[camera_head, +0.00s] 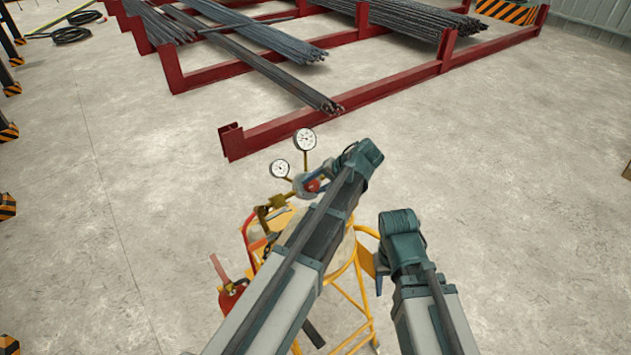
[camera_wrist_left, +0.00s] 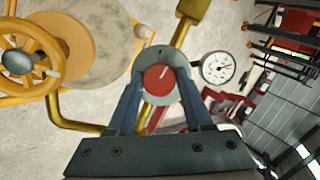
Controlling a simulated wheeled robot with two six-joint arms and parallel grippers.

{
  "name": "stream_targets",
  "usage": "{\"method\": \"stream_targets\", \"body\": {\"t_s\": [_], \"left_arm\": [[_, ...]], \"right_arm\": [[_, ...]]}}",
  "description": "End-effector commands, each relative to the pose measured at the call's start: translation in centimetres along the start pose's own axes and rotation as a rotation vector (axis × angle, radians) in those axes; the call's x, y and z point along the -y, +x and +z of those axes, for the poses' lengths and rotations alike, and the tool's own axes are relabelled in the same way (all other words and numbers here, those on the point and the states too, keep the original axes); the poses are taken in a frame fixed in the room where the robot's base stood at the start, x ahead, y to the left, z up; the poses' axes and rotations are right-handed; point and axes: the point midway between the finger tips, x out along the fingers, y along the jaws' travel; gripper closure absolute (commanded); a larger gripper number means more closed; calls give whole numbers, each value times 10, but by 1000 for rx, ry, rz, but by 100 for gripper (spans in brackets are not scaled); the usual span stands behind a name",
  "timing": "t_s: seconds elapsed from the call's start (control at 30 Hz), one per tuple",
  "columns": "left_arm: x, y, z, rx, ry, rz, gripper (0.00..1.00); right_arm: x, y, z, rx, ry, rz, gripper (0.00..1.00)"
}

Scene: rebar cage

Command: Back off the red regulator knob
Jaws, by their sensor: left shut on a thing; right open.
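The red regulator knob (camera_wrist_left: 158,79) is round with a pale line on its face. It sits in a round grey regulator body (camera_wrist_left: 172,60) on brass piping. In the left wrist view, the two fingers of my left gripper (camera_wrist_left: 158,84) stand on either side of the knob and are shut on it. In the head view the knob (camera_head: 313,185) shows beside my left arm, which hides most of that gripper. My right gripper (camera_head: 381,264) is low at the right of the yellow stand, mostly hidden by its own wrist, open and apart from the knob.
Two white dial gauges, one upper (camera_head: 305,139) and one left (camera_head: 280,168), rise beside the regulator. A yellow stand (camera_head: 350,290) is under my arms. A yellow handwheel (camera_wrist_left: 20,62) is at the left wrist view's left.

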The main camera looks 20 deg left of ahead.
Motion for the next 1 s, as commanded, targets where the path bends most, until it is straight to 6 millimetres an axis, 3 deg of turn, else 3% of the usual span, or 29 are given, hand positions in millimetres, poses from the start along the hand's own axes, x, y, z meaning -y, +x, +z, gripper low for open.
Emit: {"method": "stream_targets", "body": {"t_s": [0.5,1.0], "left_arm": [[0,0,2,-19,-359,120,100],[0,0,2,-23,-461,154,100]], "right_arm": [[-1,-13,1,0,8,-1,50],[-1,-15,1,1,10,-1,50]]}}
